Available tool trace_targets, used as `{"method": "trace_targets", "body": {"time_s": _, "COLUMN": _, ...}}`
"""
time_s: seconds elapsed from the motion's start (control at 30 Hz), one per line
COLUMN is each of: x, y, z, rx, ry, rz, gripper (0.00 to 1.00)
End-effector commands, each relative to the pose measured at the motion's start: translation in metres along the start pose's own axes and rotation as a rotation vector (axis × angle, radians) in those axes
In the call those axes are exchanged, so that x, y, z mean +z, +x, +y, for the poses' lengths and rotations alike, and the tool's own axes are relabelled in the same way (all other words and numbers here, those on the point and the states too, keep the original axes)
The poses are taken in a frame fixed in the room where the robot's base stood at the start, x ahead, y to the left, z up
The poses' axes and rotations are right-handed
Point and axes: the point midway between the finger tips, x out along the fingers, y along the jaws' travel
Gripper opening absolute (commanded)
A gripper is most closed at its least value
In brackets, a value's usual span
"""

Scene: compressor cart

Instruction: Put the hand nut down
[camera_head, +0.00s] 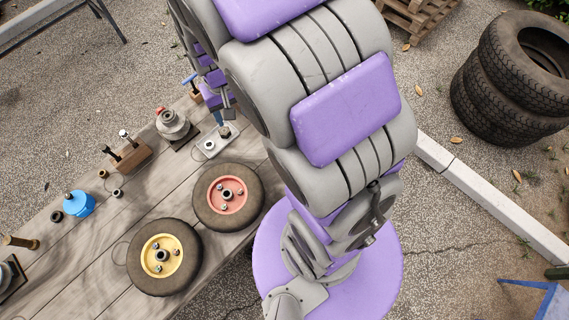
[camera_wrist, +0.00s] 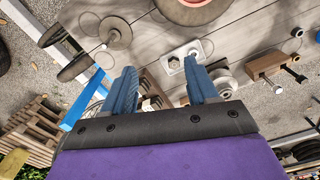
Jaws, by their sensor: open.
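My gripper (camera_wrist: 160,66) is open, its two blue fingers apart with nothing seen held between them. In the head view my gripper (camera_head: 222,115) is low over the far part of the wooden bench, partly hidden by my arm. A pale metal plate (camera_head: 209,148) lies on the bench just below it, with a dark nut-like piece and a stud on top. In the wrist view the plate (camera_wrist: 172,70) lies just beyond the fingertips, with a hex-shaped nut (camera_wrist: 174,63) on it. I cannot tell for sure whether this is the hand nut.
On the bench (camera_head: 100,250) lie a red-hubbed wheel (camera_head: 228,197) and a yellow-hubbed wheel (camera_head: 165,256). A grey pulley (camera_head: 172,124), a wooden bolt block (camera_head: 127,155) and a blue container (camera_head: 78,204) stand nearby. Stacked tyres (camera_head: 510,80) and a pallet (camera_head: 418,15) are on the ground.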

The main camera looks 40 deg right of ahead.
Motion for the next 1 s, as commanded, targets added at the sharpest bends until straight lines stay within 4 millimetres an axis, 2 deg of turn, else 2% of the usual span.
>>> {"method": "trace_targets", "body": {"time_s": 0.03, "x": 0.015, "y": -0.014, "z": 0.002, "rx": -0.002, "ry": -0.008, "rz": -0.001, "gripper": 0.58}}
{"method": "trace_targets", "body": {"time_s": 0.3, "x": 0.105, "y": -0.061, "z": 0.011, "rx": -0.005, "ry": -0.053, "rz": -0.064, "gripper": 0.58}}
{"method": "trace_targets", "body": {"time_s": 0.5, "x": 0.173, "y": -0.083, "z": 0.020, "rx": -0.001, "ry": -0.092, "rz": -0.109, "gripper": 0.58}}
{"method": "trace_targets", "body": {"time_s": 0.6, "x": 0.200, "y": -0.087, "z": 0.023, "rx": 0.002, "ry": -0.109, "rz": -0.128, "gripper": 0.58}}
{"method": "trace_targets", "body": {"time_s": 0.7, "x": 0.219, "y": -0.090, "z": 0.026, "rx": 0.006, "ry": -0.121, "rz": -0.143, "gripper": 0.58}}
{"method": "trace_targets", "body": {"time_s": 0.8, "x": 0.228, "y": -0.091, "z": 0.028, "rx": 0.009, "ry": -0.128, "rz": -0.148, "gripper": 0.58}}
{"method": "trace_targets", "body": {"time_s": 1.0, "x": 0.231, "y": -0.091, "z": 0.029, "rx": 0.010, "ry": -0.130, "rz": -0.152, "gripper": 0.58}}
